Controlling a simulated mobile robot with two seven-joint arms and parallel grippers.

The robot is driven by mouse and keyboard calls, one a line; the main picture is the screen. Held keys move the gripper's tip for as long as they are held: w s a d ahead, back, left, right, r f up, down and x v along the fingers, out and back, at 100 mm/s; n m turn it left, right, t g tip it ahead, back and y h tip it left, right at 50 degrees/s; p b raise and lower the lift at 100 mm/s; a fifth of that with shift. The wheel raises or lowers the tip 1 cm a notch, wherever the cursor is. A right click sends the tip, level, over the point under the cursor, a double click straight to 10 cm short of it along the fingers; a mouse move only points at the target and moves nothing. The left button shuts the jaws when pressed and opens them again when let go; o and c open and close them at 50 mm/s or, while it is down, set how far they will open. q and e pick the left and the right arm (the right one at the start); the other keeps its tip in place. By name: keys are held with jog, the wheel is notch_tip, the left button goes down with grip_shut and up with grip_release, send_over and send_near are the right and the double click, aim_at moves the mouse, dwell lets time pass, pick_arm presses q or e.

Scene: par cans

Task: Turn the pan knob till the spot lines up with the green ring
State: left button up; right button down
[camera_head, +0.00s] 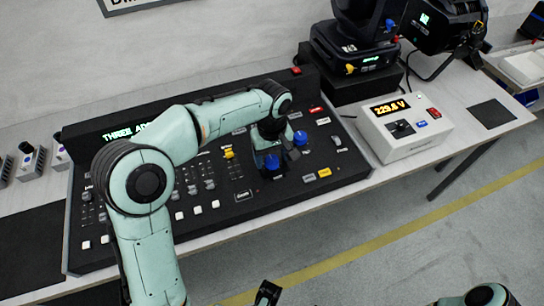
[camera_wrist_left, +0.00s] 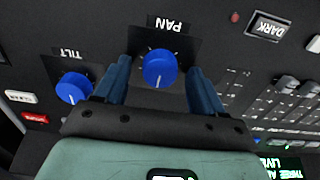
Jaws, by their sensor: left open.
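The blue pan knob (camera_head: 272,163) is on the black console (camera_head: 243,207). In the wrist view the pan knob (camera_wrist_left: 160,69) has a white pointer line and the label PAN above it, upside down. My left gripper (camera_head: 274,158) is at the knob, with its blue fingers (camera_wrist_left: 160,85) open on both sides of it. Gaps show between the knob and each finger. The tilt knob (camera_head: 300,138), also blue, is beside it and in the wrist view (camera_wrist_left: 74,88). My right gripper (camera_head: 267,293) shows only partly at the bottom edge. No light spot or green ring is in view.
Console faders and buttons surround the knobs, including a yellow button (camera_head: 324,173). A white power box (camera_head: 403,126) reading about 229 V stands to the right. Black moving-head lamps (camera_head: 368,30) stand behind. The floor in front of the table is clear.

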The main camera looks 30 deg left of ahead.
pick_arm(q)
jog(key=shift+f, duration=0.15)
jog(key=c, duration=1.1)
jog(key=shift+o, duration=0.2)
jog(key=shift+n, duration=0.4)
jog(key=n+p, duration=0.1)
jog(key=n, duration=0.3)
jog(key=shift+n, duration=0.3)
jog(key=n+p, duration=0.1)
jog(key=n, duration=0.3)
jog(key=shift+n, duration=0.3)
jog(key=o, duration=1.1)
jog(key=shift+c, duration=0.2)
